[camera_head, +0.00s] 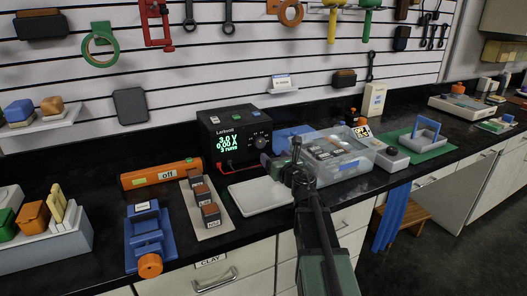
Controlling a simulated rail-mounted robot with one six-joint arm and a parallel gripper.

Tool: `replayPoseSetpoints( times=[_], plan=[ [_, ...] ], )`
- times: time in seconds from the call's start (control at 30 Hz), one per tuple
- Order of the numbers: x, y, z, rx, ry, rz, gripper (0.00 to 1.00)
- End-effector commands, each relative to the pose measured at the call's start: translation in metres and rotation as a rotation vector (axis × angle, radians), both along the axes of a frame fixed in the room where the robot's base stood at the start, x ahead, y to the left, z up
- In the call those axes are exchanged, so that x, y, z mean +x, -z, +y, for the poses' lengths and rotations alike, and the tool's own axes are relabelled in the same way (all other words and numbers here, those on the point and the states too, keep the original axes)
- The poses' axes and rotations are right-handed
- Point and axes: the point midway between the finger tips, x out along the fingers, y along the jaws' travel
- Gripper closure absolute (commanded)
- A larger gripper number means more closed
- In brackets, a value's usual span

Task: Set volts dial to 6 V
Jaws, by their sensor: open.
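The power supply (234,138) is a black box on the dark counter against the slatted wall. Its green display reads 3.0 V and 0.00 A, with a smaller line below. Small dials (260,141) sit on the right of its front face; which one is the volts dial is too small to read. My gripper (293,150) is in front of and to the right of the power supply, apart from the dials as far as I can tell. It is open, with nothing seen between its fingers.
A white tray (258,196) lies below the power supply. A clear bin (345,168) of small items stands right, close to my gripper. An orange bar (161,174) marked "off", dark blocks on a strip (208,222) and a blue vise (148,240) are left.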

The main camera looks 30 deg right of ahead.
Motion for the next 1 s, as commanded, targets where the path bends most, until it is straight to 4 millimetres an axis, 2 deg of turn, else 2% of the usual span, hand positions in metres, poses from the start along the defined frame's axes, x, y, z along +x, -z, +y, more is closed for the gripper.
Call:
replayPoseSetpoints(
  times=[0.4,0.53,0.73,1.0],
  plan=[
    [0.090,0.000,-0.002,0.004,0.000,-0.001,0.29],
    [0.101,0.000,-0.002,0.005,0.003,-0.001,0.29],
    [0.101,0.000,-0.001,0.005,0.003,-0.001,0.29],
    [0.101,0.000,-0.001,0.005,0.003,-0.001,0.69]
  ],
)
